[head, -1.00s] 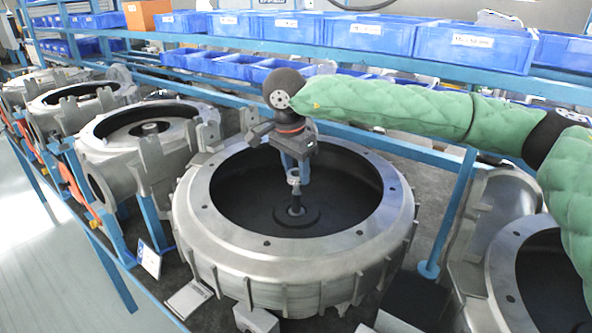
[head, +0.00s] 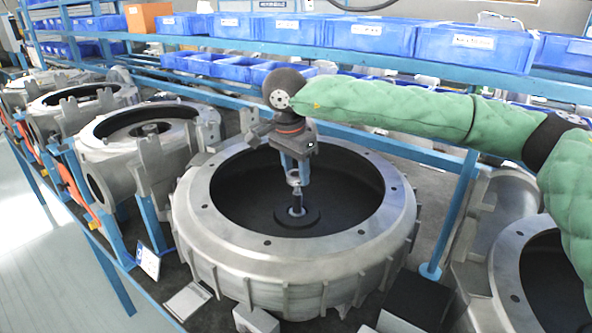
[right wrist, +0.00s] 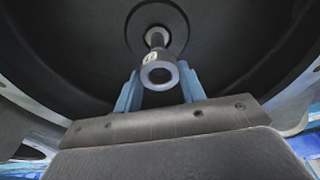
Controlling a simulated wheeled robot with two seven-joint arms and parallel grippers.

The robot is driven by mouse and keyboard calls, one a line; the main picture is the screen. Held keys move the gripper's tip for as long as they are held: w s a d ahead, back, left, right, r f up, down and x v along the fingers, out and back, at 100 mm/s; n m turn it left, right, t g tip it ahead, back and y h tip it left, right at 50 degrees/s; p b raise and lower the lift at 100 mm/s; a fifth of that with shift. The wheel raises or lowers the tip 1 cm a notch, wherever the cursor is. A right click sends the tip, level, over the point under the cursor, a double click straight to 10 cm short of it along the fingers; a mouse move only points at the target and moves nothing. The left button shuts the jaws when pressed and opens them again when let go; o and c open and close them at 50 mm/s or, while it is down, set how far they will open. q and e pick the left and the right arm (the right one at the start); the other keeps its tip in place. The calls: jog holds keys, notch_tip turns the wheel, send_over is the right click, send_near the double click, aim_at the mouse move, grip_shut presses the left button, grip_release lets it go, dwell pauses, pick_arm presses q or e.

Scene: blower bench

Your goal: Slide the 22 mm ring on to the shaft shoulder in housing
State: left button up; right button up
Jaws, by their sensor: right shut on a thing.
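The ring (head: 293,179) is a small metal ring, held between the blue fingertips of my right gripper (head: 296,172). In the right wrist view the ring (right wrist: 160,75) sits between the two blue fingers (right wrist: 158,88), its bore facing the camera. The shaft (head: 297,203) stands upright in the middle of the large round housing (head: 205,220). The ring is at or just above the shaft's top; I cannot tell whether it is around it. In the right wrist view the shaft (right wrist: 157,38) shows beyond the ring, partly hidden by it. My left gripper is not in view.
The housing's rim surrounds the gripper, with a dark open cavity inside. More housings (head: 140,140) stand to the left and another (head: 505,270) to the right. Blue bins (head: 470,48) line the shelf behind. A blue post (head: 450,215) stands right of the housing.

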jog(key=shift+s+a+f+b, duration=0.1)
jog(key=shift+a+f+b, duration=0.15)
jog(key=shift+f+b, duration=0.3)
jog(key=shift+s+a+f+b, duration=0.1)
jog(key=shift+a+f+b, duration=0.2)
jog(key=shift+f, duration=0.35)
jog(key=shift+a, duration=0.1)
jog(key=shift+d+f, duration=0.1)
jog(key=shift+d, duration=0.15)
jog(key=shift+c, duration=0.4)
jog(key=shift+a, duration=0.1)
grip_shut()
jog(key=shift+s+a+r+b, duration=0.1)
jog(key=shift+a+r+b, duration=0.2)
jog(key=shift+a, duration=0.15)
jog(key=shift+s+a+r+b, duration=0.1)
jog(key=shift+a+r+b, duration=0.15)
jog(key=shift+a, duration=0.15)
jog(key=shift+r, duration=0.15)
